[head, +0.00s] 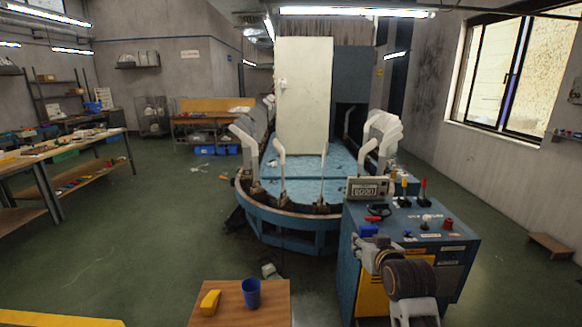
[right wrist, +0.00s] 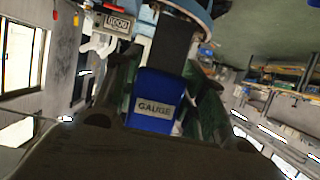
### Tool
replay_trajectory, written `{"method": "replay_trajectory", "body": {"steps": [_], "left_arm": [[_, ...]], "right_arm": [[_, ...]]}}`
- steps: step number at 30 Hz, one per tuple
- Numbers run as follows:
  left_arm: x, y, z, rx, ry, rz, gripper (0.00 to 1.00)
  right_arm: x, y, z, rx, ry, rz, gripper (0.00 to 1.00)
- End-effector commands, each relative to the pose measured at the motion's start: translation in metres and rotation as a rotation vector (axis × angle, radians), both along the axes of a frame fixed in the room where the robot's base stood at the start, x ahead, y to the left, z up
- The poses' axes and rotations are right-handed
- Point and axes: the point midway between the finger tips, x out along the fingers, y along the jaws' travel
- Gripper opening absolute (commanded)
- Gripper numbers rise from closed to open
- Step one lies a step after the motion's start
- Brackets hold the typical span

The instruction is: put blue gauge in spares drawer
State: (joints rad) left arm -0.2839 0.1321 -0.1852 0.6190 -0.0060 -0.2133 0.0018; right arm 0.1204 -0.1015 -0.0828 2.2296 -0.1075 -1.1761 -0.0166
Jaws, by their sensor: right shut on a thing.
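The blue gauge (right wrist: 154,100) is a blue block with a pale label reading GAUGE, held between the dark fingers of my right gripper (right wrist: 158,85) in the right wrist view. In the head view the blue gauge (head: 368,230) shows at the tip of my right gripper (head: 368,238), over the near left part of the blue control cabinet's top. The gripper is shut on it. I cannot make out a drawer marked for spares; a yellow panel (head: 372,290) shows on the cabinet front, partly hidden by my right arm. My left gripper is not in view.
The blue cabinet (head: 455,245) carries a counter display (head: 367,188), levers and a red knob (head: 447,224). A small wooden table (head: 270,310) at the front holds a yellow block (head: 210,302) and a blue cup (head: 251,293). A blue oval machine (head: 290,237) stands behind. Floor on the left is open.

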Motion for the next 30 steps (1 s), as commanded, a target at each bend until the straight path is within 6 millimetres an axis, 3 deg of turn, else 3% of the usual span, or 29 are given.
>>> {"method": "replay_trajectory", "body": {"steps": [30], "left_arm": [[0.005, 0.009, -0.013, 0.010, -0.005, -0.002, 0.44]], "right_arm": [[-0.069, -0.011, -0.167, -0.001, 0.005, -0.023, 0.16]]}}
